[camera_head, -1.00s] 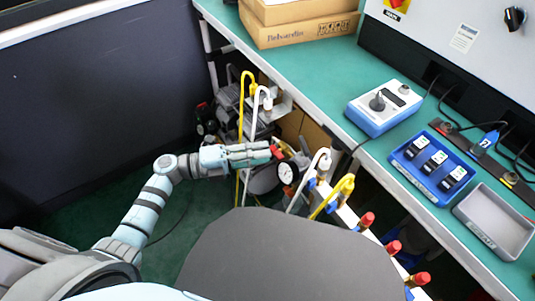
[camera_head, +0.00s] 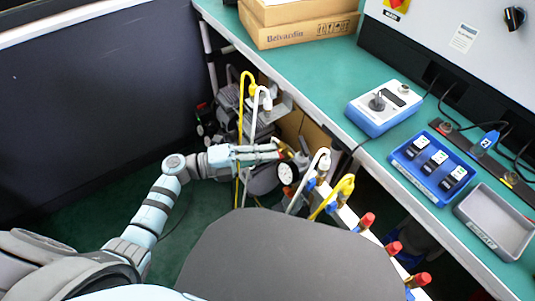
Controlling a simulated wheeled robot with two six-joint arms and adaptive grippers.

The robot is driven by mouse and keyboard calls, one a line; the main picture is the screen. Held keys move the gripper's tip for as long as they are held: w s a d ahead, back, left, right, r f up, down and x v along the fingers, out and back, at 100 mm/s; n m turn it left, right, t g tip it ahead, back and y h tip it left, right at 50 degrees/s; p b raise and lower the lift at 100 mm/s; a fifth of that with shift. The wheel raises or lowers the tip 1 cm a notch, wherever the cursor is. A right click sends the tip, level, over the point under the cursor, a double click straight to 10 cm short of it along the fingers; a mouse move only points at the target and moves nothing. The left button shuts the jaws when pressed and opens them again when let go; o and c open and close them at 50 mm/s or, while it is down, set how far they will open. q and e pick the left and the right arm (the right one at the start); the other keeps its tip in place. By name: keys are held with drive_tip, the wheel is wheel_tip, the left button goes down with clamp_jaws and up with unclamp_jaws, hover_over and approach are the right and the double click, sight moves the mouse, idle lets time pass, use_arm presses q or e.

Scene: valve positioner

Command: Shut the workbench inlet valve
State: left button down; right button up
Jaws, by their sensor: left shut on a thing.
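The workbench inlet valve is by a round black-and-white gauge (camera_head: 286,173) under the bench edge. Only a small bit of its red handle shows at the fingertips. My left gripper (camera_head: 280,152) reaches in from the left and is shut on this handle, its fingers hiding most of it. The handle's exact angle cannot be told. My right gripper is not in view.
Yellow pipes (camera_head: 241,115) and white pipes stand close around the left gripper. Red-capped fittings (camera_head: 367,220) line the rail at the lower right. The green workbench (camera_head: 290,85) above carries cardboard boxes (camera_head: 300,28), a blue-white control box (camera_head: 383,110) and trays.

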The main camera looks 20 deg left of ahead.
use_arm(q)
drive_tip(key=n+t+p, duration=0.1)
drive_tip(key=n+t, duration=0.2)
drive_tip(key=n, duration=0.4)
drive_tip(key=f+n+t+y+p, duration=0.1)
drive_tip(key=n+t, duration=0.2)
drive_tip(key=n, duration=0.5)
drive_tip(key=n+t+p, duration=0.1)
drive_tip(key=n+t, duration=0.2)
drive_tip(key=n, duration=0.4)
drive_tip(key=shift+s+d+f+n+y+p, duration=0.15)
drive_tip(key=shift+s+d+n+y+p, duration=0.15)
drive_tip(key=shift+s+y, duration=0.1)
drive_tip(key=c, duration=1.8)
unclamp_jaws()
drive_tip(key=shift+o, duration=0.4)
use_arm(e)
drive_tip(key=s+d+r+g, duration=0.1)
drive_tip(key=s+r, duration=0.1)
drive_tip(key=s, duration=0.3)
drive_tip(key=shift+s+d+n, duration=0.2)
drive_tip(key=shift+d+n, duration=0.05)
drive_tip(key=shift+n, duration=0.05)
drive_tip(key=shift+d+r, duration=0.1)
